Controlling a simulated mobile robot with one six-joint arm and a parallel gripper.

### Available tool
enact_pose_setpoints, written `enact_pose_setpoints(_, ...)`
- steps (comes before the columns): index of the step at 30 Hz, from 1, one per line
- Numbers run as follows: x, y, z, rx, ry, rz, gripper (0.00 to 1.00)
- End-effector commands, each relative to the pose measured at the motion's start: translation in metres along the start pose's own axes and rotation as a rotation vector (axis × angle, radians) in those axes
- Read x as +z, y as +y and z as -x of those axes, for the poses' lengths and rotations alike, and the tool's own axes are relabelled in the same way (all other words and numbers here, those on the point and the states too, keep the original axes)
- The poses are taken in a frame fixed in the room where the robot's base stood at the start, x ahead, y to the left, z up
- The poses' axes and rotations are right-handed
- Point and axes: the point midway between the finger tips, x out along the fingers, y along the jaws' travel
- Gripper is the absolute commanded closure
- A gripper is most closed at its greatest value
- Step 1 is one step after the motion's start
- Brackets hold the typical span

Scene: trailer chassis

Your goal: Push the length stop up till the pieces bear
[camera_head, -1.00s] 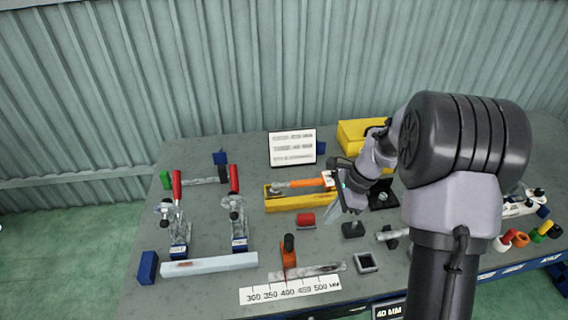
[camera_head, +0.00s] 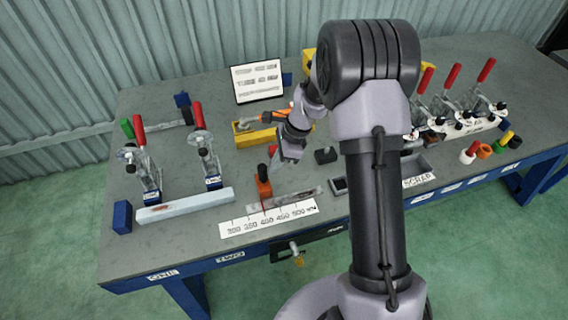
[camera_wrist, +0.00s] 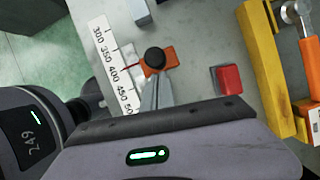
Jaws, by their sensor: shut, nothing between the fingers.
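The length stop is an orange block with a black knob (camera_head: 264,184), standing on a slotted metal strip (camera_head: 298,197) behind the printed scale (camera_head: 268,218). It also shows in the wrist view (camera_wrist: 168,56). A pale bar (camera_head: 186,205) with a rusty mark lies to its left, and a blue end block (camera_head: 122,216) stands at the bar's far left. A gap of bare table separates the bar's right end from the stop. My gripper (camera_head: 284,158) is shut and empty, just right of the stop; in the wrist view its fingertips (camera_wrist: 155,92) are close to the knob. I cannot tell whether they touch.
Two red-handled clamps (camera_head: 148,165) stand behind the bar. A yellow holder (camera_head: 258,135) with an orange-handled tool is behind my gripper. A red block (camera_wrist: 228,80) lies near the stop. More clamps (camera_head: 465,105) are at the right. The front edge is close to the scale.

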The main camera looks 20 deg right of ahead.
Motion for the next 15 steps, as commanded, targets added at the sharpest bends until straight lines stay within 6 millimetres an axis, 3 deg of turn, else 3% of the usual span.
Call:
enact_pose_setpoints(10, 0.004, 0.001, -0.001, 0.001, 0.0, 0.001, 1.0)
enact_pose_setpoints(15, 0.037, 0.006, -0.014, 0.002, -0.001, 0.005, 1.0)
